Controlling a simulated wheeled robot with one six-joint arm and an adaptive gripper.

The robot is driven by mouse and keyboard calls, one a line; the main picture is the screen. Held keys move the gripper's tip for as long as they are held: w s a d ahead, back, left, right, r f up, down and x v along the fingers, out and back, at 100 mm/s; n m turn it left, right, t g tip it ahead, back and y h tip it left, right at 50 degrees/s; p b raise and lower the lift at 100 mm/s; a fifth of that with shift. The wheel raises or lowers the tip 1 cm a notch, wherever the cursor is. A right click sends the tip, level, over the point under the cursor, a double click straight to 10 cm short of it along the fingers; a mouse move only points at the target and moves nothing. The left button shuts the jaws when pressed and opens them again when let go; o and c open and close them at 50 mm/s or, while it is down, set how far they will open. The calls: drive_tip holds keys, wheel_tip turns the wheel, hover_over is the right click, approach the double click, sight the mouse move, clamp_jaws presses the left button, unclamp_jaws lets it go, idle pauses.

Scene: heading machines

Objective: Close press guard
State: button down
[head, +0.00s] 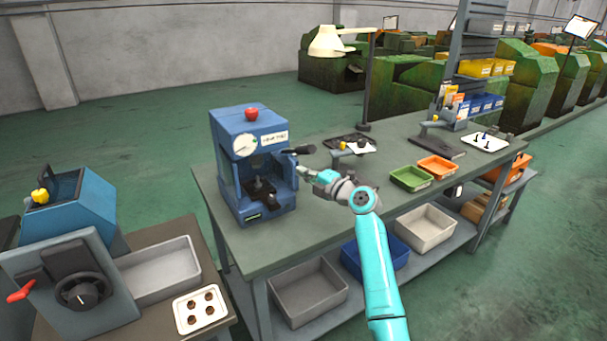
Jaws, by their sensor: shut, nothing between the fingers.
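The blue press (222,170) stands upright on the left end of the green-topped workbench (300,230). It has a round dial, a white label and a red knob on top. Its front bay is visible, with a dark tool and a dark base plate inside. A dark bar (299,150) sticks out at the press's right side. I cannot clearly make out the guard panel or its position. My gripper (301,170) is shut and empty, just right of the press and below the dark bar. I cannot tell whether it touches the press.
Green (411,178) and orange (437,167) trays lie right of my arm. A lamp (368,85) stands behind. Grey and blue bins sit on the lower shelf. A blue-grey machine (75,270) with a red handle stands at left. The bench in front of the press is clear.

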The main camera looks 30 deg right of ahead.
idle(0.4)
drive_tip(key=m+h, duration=0.2)
drive_tip(key=h, duration=0.1)
approach(295, 178)
drive_tip(key=w, duration=0.7)
drive_tip(key=shift+w+a+f, duration=0.1)
drive_tip(key=shift+a+f, duration=0.1)
drive_tip(key=shift+a, duration=0.05)
idle(0.8)
drive_tip(key=w, duration=0.1)
drive_tip(key=w+d, duration=0.1)
drive_tip(key=shift+w+d, duration=0.15)
drive_tip(key=shift+w, duration=0.2)
idle(0.4)
drive_tip(key=s, duration=1.2)
drive_tip(key=shift+d, duration=0.35)
